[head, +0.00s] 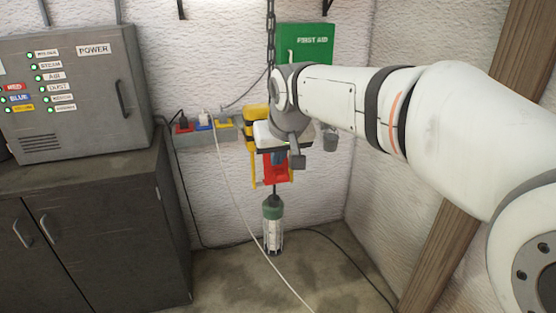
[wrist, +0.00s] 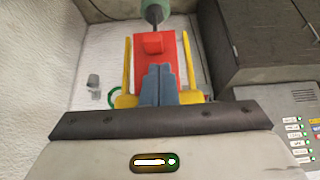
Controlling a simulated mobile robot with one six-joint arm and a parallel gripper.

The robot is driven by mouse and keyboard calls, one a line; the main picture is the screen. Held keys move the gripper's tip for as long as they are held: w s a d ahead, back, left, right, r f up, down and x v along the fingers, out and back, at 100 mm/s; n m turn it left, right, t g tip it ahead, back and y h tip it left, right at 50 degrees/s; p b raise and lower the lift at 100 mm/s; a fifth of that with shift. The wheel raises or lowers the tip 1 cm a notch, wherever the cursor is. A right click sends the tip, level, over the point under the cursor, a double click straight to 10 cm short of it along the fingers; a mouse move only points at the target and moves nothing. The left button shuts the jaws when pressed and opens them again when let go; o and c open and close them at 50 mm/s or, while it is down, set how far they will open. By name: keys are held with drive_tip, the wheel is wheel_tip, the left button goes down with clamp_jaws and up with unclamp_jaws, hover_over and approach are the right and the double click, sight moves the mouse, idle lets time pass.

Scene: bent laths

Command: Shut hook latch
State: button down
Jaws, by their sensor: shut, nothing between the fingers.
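A red piece (head: 272,172) hangs on a chain (head: 270,35) between two yellow side bars, below a yellow and black body (head: 252,130). In the wrist view the red piece (wrist: 170,52) has a raised red block, and the yellow bars (wrist: 191,60) stand on both sides. I cannot tell which part is the hook latch or its position. My gripper (head: 297,162) is shut and empty. In the wrist view its blue fingers (wrist: 158,68) lie together in front of the red piece, between the bars; contact is unclear. My wrist hides part of the hanging assembly.
A green-topped lamp (head: 273,225) hangs below the red piece. A grey power box (head: 75,90) stands on a dark cabinet (head: 90,230) at left. A green first aid box (head: 305,42) is on the back wall. Cables cross the floor; floor between cabinet and right wall is mostly clear.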

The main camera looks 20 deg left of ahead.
sight(275, 172)
drive_tip(key=shift+s+d+f, duration=0.15)
drive_tip(key=shift+s+f, duration=0.15)
drive_tip(key=shift+f, duration=0.55)
drive_tip(key=shift+f, duration=0.15)
drive_tip(key=b, duration=0.3)
drive_tip(key=shift+f+t, duration=0.4)
drive_tip(key=t+y+b, duration=0.1)
drive_tip(key=b, duration=0.4)
drive_tip(key=shift+w+f, duration=0.15)
drive_tip(key=shift+f, duration=0.25)
drive_tip(key=shift+t+y+b, duration=0.3)
drive_tip(key=shift+t+b, duration=0.2)
drive_tip(key=shift+b, duration=0.65)
drive_tip(key=shift+r, duration=0.1)
drive_tip(key=shift+w+r, duration=0.1)
